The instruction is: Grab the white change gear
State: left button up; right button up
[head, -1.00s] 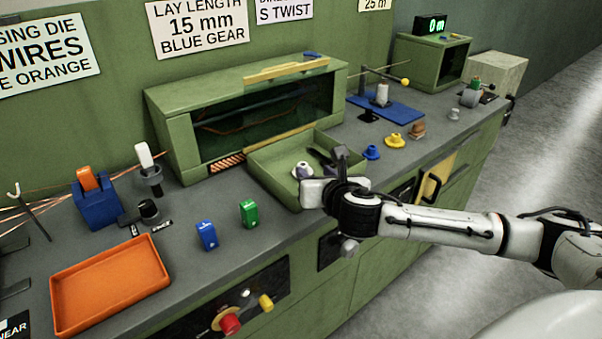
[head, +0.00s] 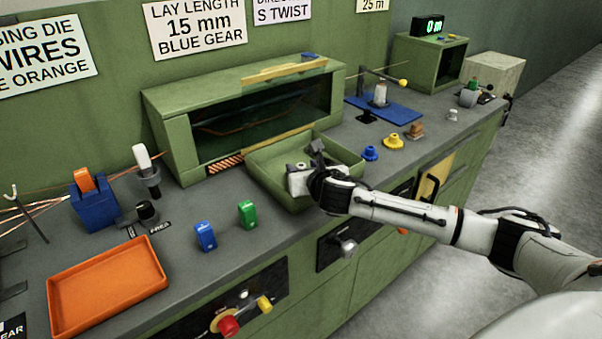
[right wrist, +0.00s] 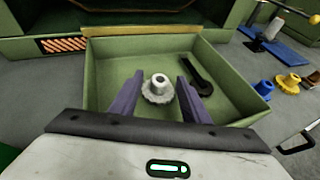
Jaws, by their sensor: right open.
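The white change gear (right wrist: 158,89) lies in the green tray (right wrist: 232,68), between the two fingers of my right gripper (right wrist: 155,98) in the right wrist view. My right gripper is open and its fingers stand on either side of the gear, with visible gaps. In the head view my right gripper (head: 309,160) is over the tray (head: 271,180) and mostly hides the gear. A dark wrench-like tool (right wrist: 194,72) lies in the tray to the right of the gear. My left gripper does not show.
A blue gear (head: 370,153) and a yellow gear (head: 393,142) stand on the bench right of the tray. The green cabinet (head: 165,125) rises behind it. Blue (head: 205,237) and green (head: 247,214) blocks and an orange tray (head: 108,288) are to the left.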

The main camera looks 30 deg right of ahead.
jog(key=shift+w, duration=0.2)
grip_shut()
